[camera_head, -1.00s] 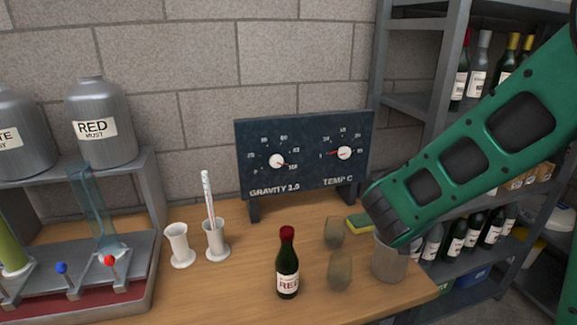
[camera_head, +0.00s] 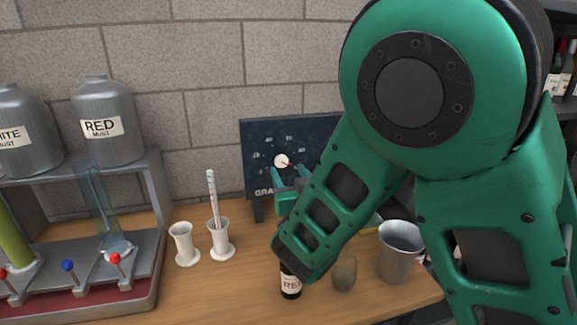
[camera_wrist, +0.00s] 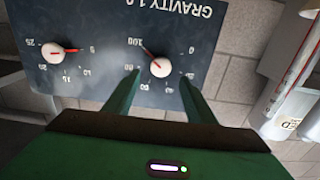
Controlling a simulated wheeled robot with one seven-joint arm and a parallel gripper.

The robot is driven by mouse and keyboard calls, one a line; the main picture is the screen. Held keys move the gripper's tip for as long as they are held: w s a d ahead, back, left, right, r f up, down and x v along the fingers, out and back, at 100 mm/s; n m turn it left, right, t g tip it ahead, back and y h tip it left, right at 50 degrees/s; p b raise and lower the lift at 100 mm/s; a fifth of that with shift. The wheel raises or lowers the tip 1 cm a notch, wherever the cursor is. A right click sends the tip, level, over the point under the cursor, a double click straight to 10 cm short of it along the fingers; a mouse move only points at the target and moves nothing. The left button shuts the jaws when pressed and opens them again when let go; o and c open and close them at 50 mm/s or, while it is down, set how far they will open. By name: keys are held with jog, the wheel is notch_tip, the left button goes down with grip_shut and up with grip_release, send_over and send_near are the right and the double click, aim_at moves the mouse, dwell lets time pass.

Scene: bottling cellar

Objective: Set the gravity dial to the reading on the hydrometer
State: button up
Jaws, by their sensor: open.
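The gravity dial (camera_head: 281,160) is a white knob with a red pointer on the dark board (camera_head: 258,130). In the wrist view, turned upside down, the gravity dial (camera_wrist: 159,67) has its pointer toward the 100 mark. My gripper (camera_wrist: 160,78) is open, with one finger on each side of the knob in the picture; contact cannot be told. It also shows in front of the board in the head view (camera_head: 290,173). The hydrometer (camera_head: 212,195) stands in a white jar (camera_head: 221,241) left of the board; its reading is too small to make out.
The temperature dial (camera_wrist: 56,57) is beside the gravity dial. An empty white jar (camera_head: 184,245), a partly hidden red-labelled bottle (camera_head: 290,285) and a metal cup (camera_head: 399,253) stand on the table (camera_head: 232,288). A tap rack (camera_head: 95,285) is at the left. My arm hides the board's right side.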

aim_at(282, 161)
jog(key=x, duration=0.6)
jog(key=shift+w, duration=0.2)
